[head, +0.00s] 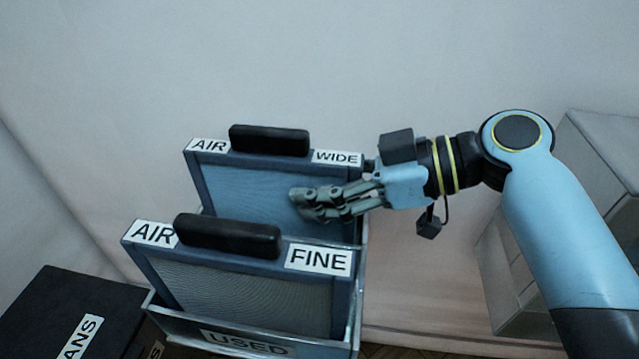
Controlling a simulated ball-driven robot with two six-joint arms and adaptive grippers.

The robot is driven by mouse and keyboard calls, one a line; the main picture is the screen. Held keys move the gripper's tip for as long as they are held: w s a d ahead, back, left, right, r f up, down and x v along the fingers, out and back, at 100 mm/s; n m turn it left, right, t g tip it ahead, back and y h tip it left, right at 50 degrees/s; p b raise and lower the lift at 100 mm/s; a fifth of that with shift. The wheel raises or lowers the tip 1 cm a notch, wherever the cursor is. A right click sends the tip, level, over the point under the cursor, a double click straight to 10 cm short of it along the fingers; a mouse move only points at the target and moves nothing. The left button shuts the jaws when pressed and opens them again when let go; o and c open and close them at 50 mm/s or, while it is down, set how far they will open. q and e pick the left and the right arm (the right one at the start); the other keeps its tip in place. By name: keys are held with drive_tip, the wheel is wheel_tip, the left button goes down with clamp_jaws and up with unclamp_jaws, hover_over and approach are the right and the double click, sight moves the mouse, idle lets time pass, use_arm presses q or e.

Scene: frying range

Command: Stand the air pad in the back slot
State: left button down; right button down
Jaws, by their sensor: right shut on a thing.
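A flat blue-framed pad labelled AIR WIDE (245,190) stands upright at the back of a metal holder marked USED (246,343). It has a black grip along its top edge. A second pad, labelled AIR FINE (240,295), stands in front of it in the same holder. My right gripper (306,203) comes in from the right and is shut on the AIR WIDE pad at its right side, with fingers across the front face. Any finger behind the pad is hidden. The AIR WIDE pad's lower edge is hidden behind the front pad. My left gripper is not in view.
A black box (62,315) with a partly visible label ending in ANS stands at the lower left, close to the holder. A pale grey block-like unit (600,150) stands at the right, behind my arm. A plain light wall fills the background.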

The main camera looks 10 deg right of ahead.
drive_tip(key=shift+f, duration=0.2)
drive_tip(key=c, duration=0.9)
unclamp_jaws()
